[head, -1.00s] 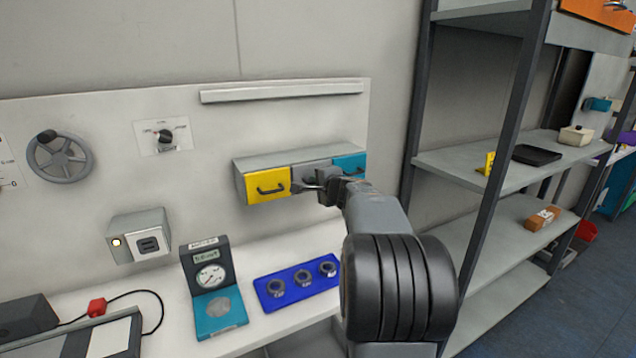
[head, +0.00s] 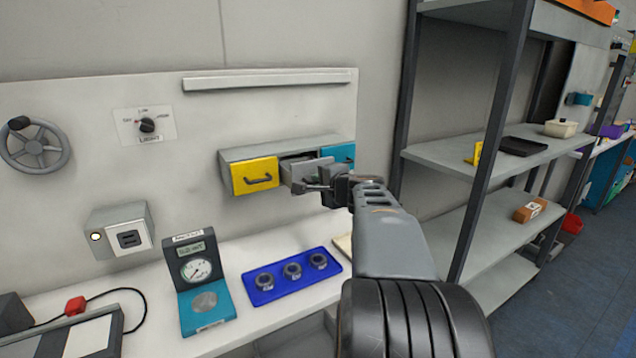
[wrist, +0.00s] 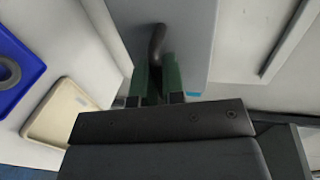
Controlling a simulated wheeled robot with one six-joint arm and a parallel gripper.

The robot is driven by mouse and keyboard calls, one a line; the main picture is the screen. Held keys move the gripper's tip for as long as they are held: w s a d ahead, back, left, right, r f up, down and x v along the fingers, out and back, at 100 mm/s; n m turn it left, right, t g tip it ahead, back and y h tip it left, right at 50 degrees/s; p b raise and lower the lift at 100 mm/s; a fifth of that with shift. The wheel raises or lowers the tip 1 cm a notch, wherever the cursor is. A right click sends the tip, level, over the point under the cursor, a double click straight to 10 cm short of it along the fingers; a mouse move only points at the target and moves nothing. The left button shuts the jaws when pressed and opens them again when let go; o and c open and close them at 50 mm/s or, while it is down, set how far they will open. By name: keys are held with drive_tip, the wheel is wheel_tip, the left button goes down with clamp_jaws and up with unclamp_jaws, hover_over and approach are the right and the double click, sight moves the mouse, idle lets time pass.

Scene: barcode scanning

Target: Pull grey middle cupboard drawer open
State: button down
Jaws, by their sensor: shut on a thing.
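The grey middle drawer (head: 310,170) of the wall cupboard (head: 262,150) stands partly open, between the yellow drawer (head: 254,176) and the blue drawer (head: 346,153). Its open top shows behind its front. My gripper (head: 322,185) is at the drawer front, shut on its handle. In the wrist view the dark curved handle (wrist: 157,40) runs down between the green fingers of my gripper (wrist: 156,76), against the grey drawer front (wrist: 192,40). My gripper hides part of the handle in the head view. The yellow drawer is shut.
Below, the white worktop (head: 240,262) bears a blue tray (head: 262,295) with several metal rings and a teal gauge stand (head: 205,305). A cream tray (wrist: 62,112) lies beside the blue tray. A shelf rack (head: 450,160) stands close on the right.

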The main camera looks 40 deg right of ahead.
drive_tip(key=c, duration=1.2)
unclamp_jaws()
drive_tip(key=b+v, duration=0.1)
drive_tip(key=v, duration=1.2)
drive_tip(key=shift+s+r, duration=0.1)
drive_tip(key=shift+s, duration=0.25)
drive_tip(key=s+a+f+n+g+y+p, duration=0.1)
drive_tip(key=a+f+n+g, duration=0.25)
drive_tip(key=f, duration=0.25)
drive_tip(key=s+a+f+n+g+y+p, duration=0.1)
drive_tip(key=a+f+n+g, duration=0.25)
drive_tip(key=f, duration=0.35)
drive_tip(key=s+a+f+n+g+p, duration=0.1)
drive_tip(key=a+n, duration=0.3)
drive_tip(key=a, duration=0.1)
drive_tip(key=s+a+f+n+g+p, duration=0.1)
drive_tip(key=a+n+g+p, duration=0.1)
drive_tip(key=a+n, duration=0.2)
drive_tip(key=a+f+n+g+p, duration=0.1)
drive_tip(key=a+n, duration=0.3)
drive_tip(key=a, duration=0.4)
drive_tip(key=shift+s+a+f+n+g+p, duration=0.25)
drive_tip(key=shift+s+n+g+p, duration=0.15)
drive_tip(key=shift+p, duration=0.25)
